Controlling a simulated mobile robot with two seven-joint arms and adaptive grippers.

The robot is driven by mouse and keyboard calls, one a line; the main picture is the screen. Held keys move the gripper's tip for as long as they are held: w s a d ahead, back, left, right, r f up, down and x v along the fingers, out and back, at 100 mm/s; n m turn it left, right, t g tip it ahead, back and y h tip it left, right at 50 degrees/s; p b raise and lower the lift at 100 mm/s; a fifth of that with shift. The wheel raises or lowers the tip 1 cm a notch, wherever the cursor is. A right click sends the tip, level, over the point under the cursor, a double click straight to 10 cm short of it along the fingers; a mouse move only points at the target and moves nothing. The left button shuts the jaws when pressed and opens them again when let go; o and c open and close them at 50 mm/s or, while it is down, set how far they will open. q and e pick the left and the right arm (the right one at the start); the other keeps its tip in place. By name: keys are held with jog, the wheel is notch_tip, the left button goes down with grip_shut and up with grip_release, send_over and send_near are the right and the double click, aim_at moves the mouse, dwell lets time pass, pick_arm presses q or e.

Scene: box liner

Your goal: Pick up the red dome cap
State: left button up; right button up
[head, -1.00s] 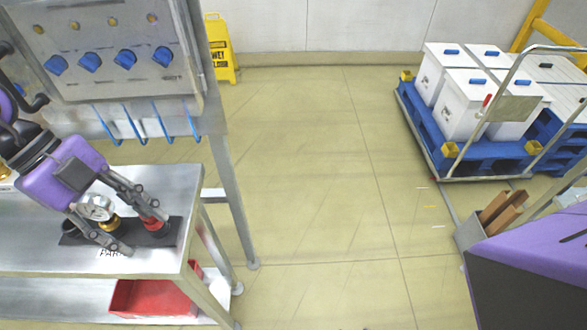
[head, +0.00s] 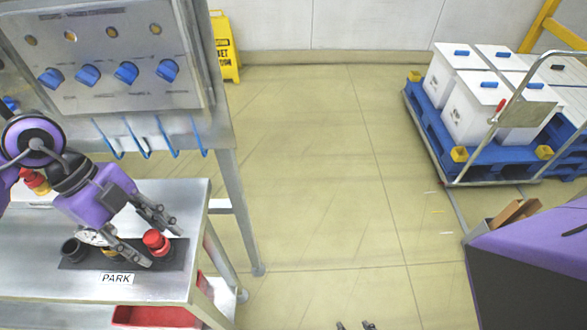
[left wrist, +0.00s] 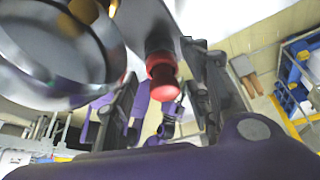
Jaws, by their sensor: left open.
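The red dome cap (head: 155,239) sits at the right end of a black strip (head: 173,262) marked PARK, on the steel table (head: 60,290). My left gripper (head: 158,243) is open, with one finger on the far side of the cap and one on the near side. In the left wrist view the cap (left wrist: 162,80) shows between the open fingers; contact cannot be told. A round gauge (head: 93,237) is partly hidden by the gripper and looms large in the wrist view (left wrist: 50,50). Two dark tips at the head view's bottom edge look like my right gripper (head: 355,326).
A panel with blue knobs (head: 125,72) and blue hooks stands behind the table. A black ring-like part (head: 73,250) is on the strip's left. A red bin (head: 155,317) is on the lower shelf. A cart with white boxes (head: 468,105) stands right. Floor between is clear.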

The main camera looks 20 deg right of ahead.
pick_arm(q)
jog(key=shift+s, duration=0.1)
jog(key=shift+c, duration=0.2)
jog(key=c, duration=0.9)
